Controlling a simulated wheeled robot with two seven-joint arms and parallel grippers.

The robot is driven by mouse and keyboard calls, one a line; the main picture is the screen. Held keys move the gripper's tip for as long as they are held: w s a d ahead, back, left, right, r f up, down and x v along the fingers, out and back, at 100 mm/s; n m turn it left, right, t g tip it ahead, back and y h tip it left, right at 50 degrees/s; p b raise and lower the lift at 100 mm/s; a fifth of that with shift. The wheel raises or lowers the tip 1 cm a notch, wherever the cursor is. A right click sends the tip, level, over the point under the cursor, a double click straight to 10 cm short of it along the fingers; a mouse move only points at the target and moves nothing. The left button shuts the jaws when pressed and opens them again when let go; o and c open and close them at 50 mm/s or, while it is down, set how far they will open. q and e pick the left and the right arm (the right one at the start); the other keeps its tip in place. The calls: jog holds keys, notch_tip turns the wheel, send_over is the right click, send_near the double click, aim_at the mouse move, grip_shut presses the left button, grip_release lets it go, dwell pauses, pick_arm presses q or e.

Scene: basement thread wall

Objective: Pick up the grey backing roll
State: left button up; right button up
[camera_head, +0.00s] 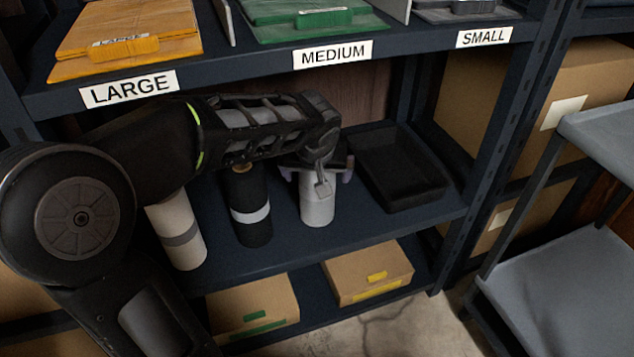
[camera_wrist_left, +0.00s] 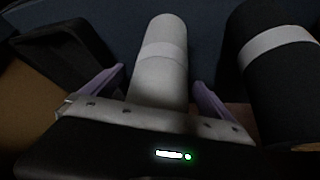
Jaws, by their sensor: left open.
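The grey backing roll (camera_head: 318,207) stands upright on the middle shelf, to the right of the black roll; my gripper covers its top in the head view. My left gripper (camera_head: 317,176) reaches in from the left and is open at the roll's upper part. In the left wrist view the grey roll (camera_wrist_left: 162,65), with a paler band, lies between the two purple fingers of my left gripper (camera_wrist_left: 157,95). A gap shows beside the finger on the right; contact on the other side is unclear. My right gripper is not in view.
A black roll with a white band (camera_head: 249,228) and a cream roll with a grey band (camera_head: 180,240) stand to the left. A black tray (camera_head: 425,190) is close on the right. The labelled upper shelf (camera_head: 230,80) runs above my arm. Cardboard boxes (camera_head: 368,272) sit below.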

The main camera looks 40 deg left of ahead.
pick_arm(q)
jog(key=shift+c, duration=0.4)
jog(key=c, duration=1.8)
